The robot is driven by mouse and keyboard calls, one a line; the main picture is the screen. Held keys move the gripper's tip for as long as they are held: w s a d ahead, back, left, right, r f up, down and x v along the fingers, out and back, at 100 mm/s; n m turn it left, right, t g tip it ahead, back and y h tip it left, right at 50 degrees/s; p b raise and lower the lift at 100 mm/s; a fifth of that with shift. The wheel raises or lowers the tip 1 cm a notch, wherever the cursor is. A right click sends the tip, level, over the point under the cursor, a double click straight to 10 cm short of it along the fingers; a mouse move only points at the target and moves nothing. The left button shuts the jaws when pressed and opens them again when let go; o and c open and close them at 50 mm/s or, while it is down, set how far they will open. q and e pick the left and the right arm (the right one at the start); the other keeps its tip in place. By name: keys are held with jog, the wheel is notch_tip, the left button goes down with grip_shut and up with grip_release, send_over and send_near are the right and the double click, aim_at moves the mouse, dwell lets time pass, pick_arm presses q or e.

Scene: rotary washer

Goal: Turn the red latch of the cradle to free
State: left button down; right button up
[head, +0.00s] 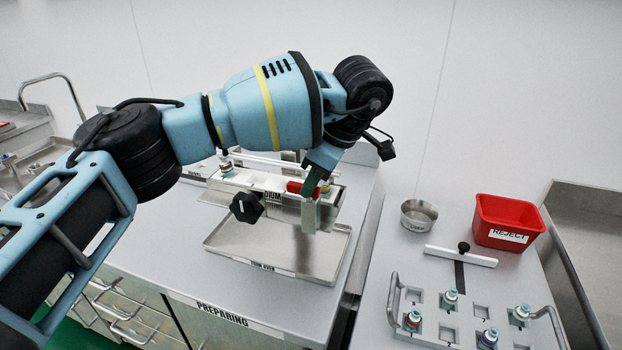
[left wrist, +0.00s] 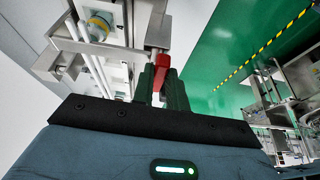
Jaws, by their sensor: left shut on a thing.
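The red latch (head: 295,187) sits at the right end of the cradle (head: 240,180), above a metal tray. My left gripper (head: 312,183) reaches down onto the latch from above, and its dark green fingers are shut on it. In the left wrist view the red latch (left wrist: 161,66) shows between the two green fingertips (left wrist: 160,85). The cradle holds a small vial with a teal and yellow band (left wrist: 99,26). My arm hides part of the cradle in the head view. My right gripper is not in view.
A black knob (head: 247,207) is at the cradle's front. A steel tray (head: 320,262) lies below. On the right bench are a red REJECT bin (head: 507,222), a steel bowl (head: 418,215) and a rack (head: 432,328) with several vials. A gap separates the two benches.

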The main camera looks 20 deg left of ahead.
pick_arm(q)
jog(key=shift+n, duration=0.3)
jog(key=c, duration=1.4)
grip_release()
jog(key=v, duration=0.7)
jog(key=shift+r, duration=0.4)
jog(key=shift+w+d, duration=0.1)
jog(key=shift+d, duration=0.05)
